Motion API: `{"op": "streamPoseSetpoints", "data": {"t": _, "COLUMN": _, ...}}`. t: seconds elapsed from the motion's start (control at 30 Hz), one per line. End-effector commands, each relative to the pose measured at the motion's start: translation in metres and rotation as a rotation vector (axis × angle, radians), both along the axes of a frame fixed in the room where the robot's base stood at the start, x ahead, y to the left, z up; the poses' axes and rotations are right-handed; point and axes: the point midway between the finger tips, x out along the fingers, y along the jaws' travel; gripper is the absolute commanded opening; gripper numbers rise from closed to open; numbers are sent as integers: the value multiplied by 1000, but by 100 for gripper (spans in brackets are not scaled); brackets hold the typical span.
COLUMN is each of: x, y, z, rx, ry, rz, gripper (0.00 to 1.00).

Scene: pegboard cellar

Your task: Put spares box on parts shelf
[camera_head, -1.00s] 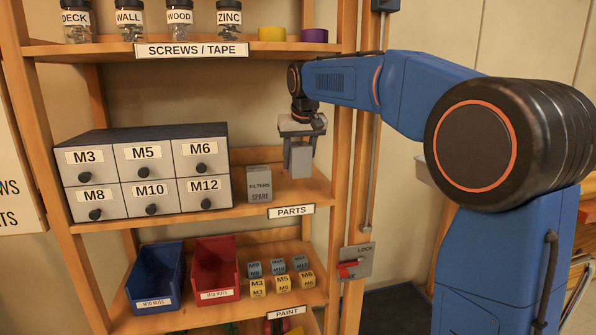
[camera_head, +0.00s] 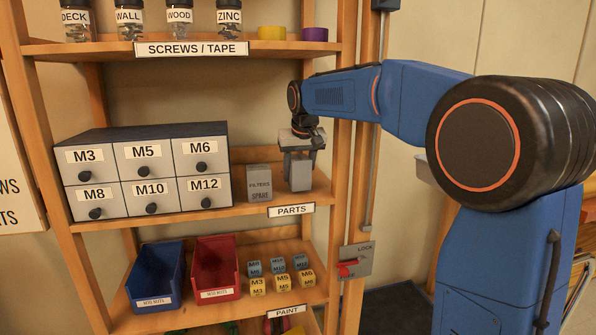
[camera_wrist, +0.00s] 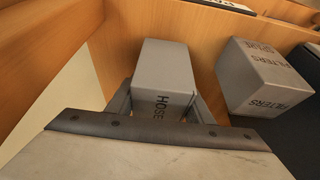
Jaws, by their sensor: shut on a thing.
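My gripper (camera_head: 297,152) is shut on a grey box (camera_head: 299,174) at the right end of the parts shelf (camera_head: 235,212). In the wrist view this held box (camera_wrist: 163,72) sits between the two fingers, and its visible lettering starts with "HOSE". It looks upright, and its base is at or very near the shelf board; I cannot tell if it touches. A similar grey box marked "FILTERS SPARE" (camera_head: 258,183) stands on the shelf just left of the held box, with a small gap. It also shows at the right in the wrist view (camera_wrist: 262,78).
A drawer cabinet (camera_head: 148,170) fills the shelf's left part. The screws and tape shelf (camera_head: 100,50) is above my gripper, and a wooden upright (camera_head: 343,120) stands close on its right. Below are a blue bin (camera_head: 155,278), a red bin (camera_head: 214,265) and several small boxes.

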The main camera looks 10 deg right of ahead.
Motion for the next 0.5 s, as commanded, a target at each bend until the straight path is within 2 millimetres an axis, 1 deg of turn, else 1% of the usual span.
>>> {"op": "streamPoseSetpoints", "data": {"t": 0.17, "x": 0, "y": 0, "z": -2, "rx": 0, "ry": 0, "rz": 0, "gripper": 8}}
{"op": "streamPoseSetpoints", "data": {"t": 0.2, "x": 0, "y": 0, "z": -2, "rx": 0, "ry": 0, "rz": 0, "gripper": 49}}
{"op": "streamPoseSetpoints", "data": {"t": 0.27, "x": 0, "y": 0, "z": -2, "rx": 0, "ry": 0, "rz": 0, "gripper": 63}}
{"op": "streamPoseSetpoints", "data": {"t": 0.3, "x": 0, "y": 0, "z": -2, "rx": 0, "ry": 0, "rz": 0, "gripper": 65}}
{"op": "streamPoseSetpoints", "data": {"t": 0.5, "x": 0, "y": 0, "z": -2, "rx": 0, "ry": 0, "rz": 0, "gripper": 65}}
